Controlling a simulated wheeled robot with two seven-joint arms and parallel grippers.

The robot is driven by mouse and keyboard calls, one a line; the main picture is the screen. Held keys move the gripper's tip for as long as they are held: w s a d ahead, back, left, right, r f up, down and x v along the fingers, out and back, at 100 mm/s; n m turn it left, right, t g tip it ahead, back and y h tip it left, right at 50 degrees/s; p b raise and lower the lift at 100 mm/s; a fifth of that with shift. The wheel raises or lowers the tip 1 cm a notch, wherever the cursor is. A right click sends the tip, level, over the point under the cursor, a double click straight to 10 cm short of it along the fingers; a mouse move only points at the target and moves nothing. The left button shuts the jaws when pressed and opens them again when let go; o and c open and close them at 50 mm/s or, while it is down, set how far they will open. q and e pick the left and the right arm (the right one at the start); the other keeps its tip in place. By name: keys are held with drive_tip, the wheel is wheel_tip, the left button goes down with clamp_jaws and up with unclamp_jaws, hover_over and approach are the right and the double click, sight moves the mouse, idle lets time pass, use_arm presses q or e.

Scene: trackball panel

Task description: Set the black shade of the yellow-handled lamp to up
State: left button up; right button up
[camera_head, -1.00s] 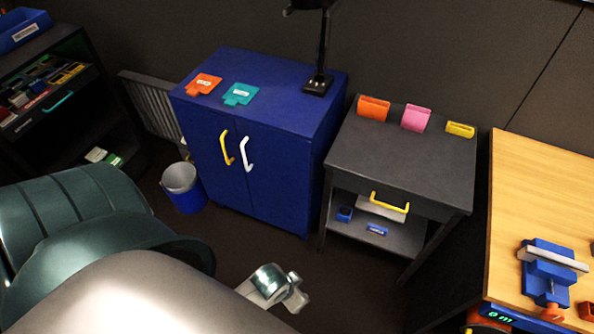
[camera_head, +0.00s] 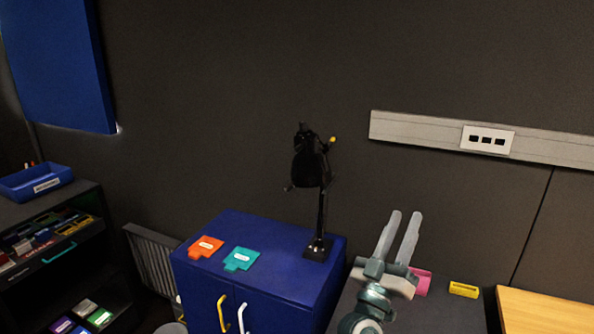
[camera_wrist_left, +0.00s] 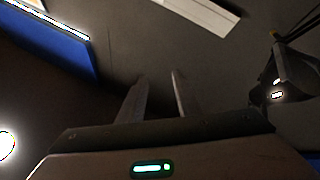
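The lamp's black shade (camera_head: 308,168) hangs near the top of a thin black post, above the blue cabinet; it looks turned downward. A small yellow handle (camera_head: 333,139) sticks out at its upper right. My left gripper (camera_head: 406,213) is right of the lamp and somewhat lower in the picture, pointing up, fingers apart and empty. Its fingers also show in the left wrist view (camera_wrist_left: 158,80). My right gripper is out of view.
The blue cabinet (camera_head: 230,235) holds orange (camera_head: 206,246) and teal (camera_head: 241,259) tags. A grey wall rail with sockets (camera_head: 487,140) is at the right, a blue wall panel (camera_head: 60,65) at upper left. The wall between lamp and rail is bare.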

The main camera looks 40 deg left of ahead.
use_arm(q)
drive_tip(key=w+a+r+n+g+y, duration=0.1)
drive_tip(key=a+r+n+g+y, duration=0.3)
drive_tip(key=a+n+g+y, duration=0.3)
drive_tip(key=w+a+r+n+g+y, duration=0.1)
drive_tip(key=a+r+n+g+y, duration=0.3)
drive_tip(key=a+n+g+y, duration=0.4)
drive_tip(key=n+g+y, duration=0.1)
drive_tip(key=n+g, duration=0.6)
drive_tip(key=n, duration=0.6)
drive_tip(key=shift+g, duration=0.4)
drive_tip(key=shift+s+a+r, duration=0.1)
drive_tip(key=shift+a+r, duration=0.05)
drive_tip(key=shift+a, duration=0.05)
